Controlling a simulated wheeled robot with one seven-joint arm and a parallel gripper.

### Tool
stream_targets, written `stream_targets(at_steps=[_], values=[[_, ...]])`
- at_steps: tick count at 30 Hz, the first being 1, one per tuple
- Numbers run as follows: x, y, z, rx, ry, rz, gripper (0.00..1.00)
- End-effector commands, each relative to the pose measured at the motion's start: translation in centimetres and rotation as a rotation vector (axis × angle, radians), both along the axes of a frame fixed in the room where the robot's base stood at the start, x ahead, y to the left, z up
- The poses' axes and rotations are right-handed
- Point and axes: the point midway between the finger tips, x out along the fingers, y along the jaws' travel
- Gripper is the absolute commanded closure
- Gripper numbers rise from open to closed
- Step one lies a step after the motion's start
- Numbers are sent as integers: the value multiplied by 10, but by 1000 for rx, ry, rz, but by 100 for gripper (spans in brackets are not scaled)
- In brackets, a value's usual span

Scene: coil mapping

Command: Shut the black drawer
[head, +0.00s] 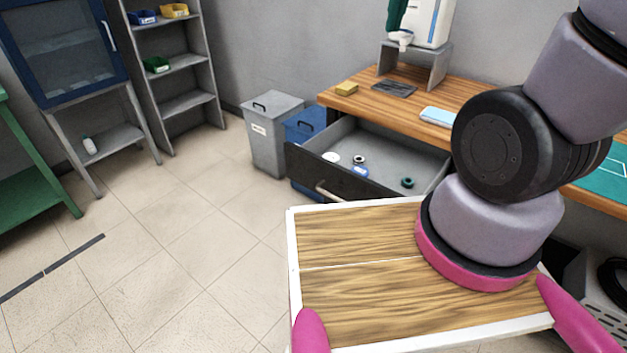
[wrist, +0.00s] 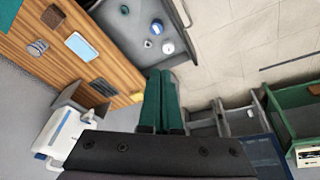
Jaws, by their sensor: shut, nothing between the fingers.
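The black drawer (head: 300,165) is pulled out from the wooden desk, its dark front and pale handle facing the floor. Its grey tray holds a white disc (head: 330,157), a dark ring (head: 359,159), a blue item (head: 360,171) and a green ring (head: 407,182). The drawer also shows at the top of the wrist view (wrist: 139,38). My gripper (wrist: 160,76) has its two green fingers together with nothing between them. It is apart from the drawer. In the head view my arm leaves at the upper right and hides part of the desk.
The wooden desk (head: 455,98) carries a yellow block (head: 346,88), a dark pad (head: 394,89) and a light blue case (head: 437,116). A grey bin (head: 272,128) and blue bin (head: 304,124) stand left of the drawer. Floor before it is clear.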

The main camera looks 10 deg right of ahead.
Motion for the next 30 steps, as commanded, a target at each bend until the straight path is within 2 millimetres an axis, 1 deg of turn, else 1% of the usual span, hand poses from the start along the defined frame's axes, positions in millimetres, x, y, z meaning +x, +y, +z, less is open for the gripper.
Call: stream_targets(at_steps=[1, 6, 11, 16, 19, 23, 24, 26, 27, 29, 30], values=[[10, 8, -14, -52, 38, 68, 100], [38, 30, -56, -230, 131, 293, 100], [61, 56, -100, -394, 209, 519, 100], [79, 90, -153, -566, 281, 771, 100], [85, 111, -187, -666, 319, 925, 100], [88, 139, -234, -795, 366, 1128, 100], [88, 147, -249, -835, 377, 1191, 100], [87, 160, -273, -894, 396, 1288, 100], [85, 168, -289, -933, 408, 1354, 100], [82, 180, -314, -992, 425, 1450, 100], [78, 188, -330, -1030, 435, 1515, 100]])
